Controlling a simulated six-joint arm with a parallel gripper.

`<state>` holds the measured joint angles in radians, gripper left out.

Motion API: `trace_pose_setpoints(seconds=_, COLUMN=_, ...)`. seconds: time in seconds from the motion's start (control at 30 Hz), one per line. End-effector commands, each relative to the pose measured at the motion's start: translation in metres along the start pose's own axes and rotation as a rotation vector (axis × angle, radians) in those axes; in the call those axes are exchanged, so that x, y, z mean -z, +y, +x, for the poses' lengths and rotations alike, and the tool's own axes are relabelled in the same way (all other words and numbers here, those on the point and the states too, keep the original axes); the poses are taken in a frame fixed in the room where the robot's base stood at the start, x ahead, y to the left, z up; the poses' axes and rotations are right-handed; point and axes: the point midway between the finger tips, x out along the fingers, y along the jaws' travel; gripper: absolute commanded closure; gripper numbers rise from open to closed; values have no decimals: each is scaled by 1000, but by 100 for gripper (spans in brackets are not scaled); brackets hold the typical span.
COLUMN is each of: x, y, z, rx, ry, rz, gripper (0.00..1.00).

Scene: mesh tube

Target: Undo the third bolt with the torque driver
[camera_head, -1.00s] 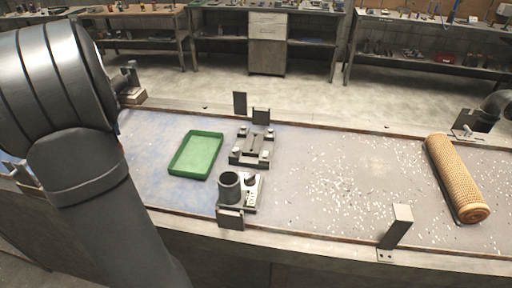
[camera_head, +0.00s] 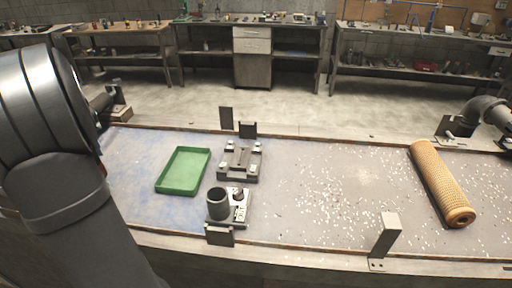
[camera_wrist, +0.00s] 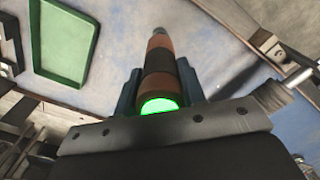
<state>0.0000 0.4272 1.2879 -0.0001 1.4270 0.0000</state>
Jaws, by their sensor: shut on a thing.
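My gripper (camera_wrist: 158,78) is shut on the torque driver (camera_wrist: 159,62), which has a brown and black body, a narrow tip pointing away and a glowing green end. In the head view the gripper and driver are out of sight; only my arm shows at the left. A dark metal fixture (camera_head: 241,161) with pale bolt-like pieces at its corners sits mid-bench. I cannot tell which is the third bolt or how far any is threaded. The tan mesh tube (camera_head: 441,180) lies at the right of the bench, apart from the fixture.
An empty-looking green tray (camera_head: 183,171) lies left of the fixture; it also shows in the wrist view (camera_wrist: 61,42). A block with a dark cup (camera_head: 218,204) stands in front of the fixture. An upright bracket (camera_head: 386,236) stands at the front edge. Pale chips cover the right half.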

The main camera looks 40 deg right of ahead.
Motion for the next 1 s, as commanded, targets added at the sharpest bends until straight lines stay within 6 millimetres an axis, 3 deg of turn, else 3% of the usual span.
trace_pose_setpoints(seconds=0.73, x=2, y=5, z=-2, rx=0, ry=2, rz=8, gripper=90)
trace_pose_setpoints(seconds=0.87, x=10, y=29, z=-6, rx=0, ry=3, rz=46, gripper=90)
trace_pose_setpoints(seconds=1.0, x=20, y=80, z=-14, rx=0, ry=3, rz=122, gripper=90)
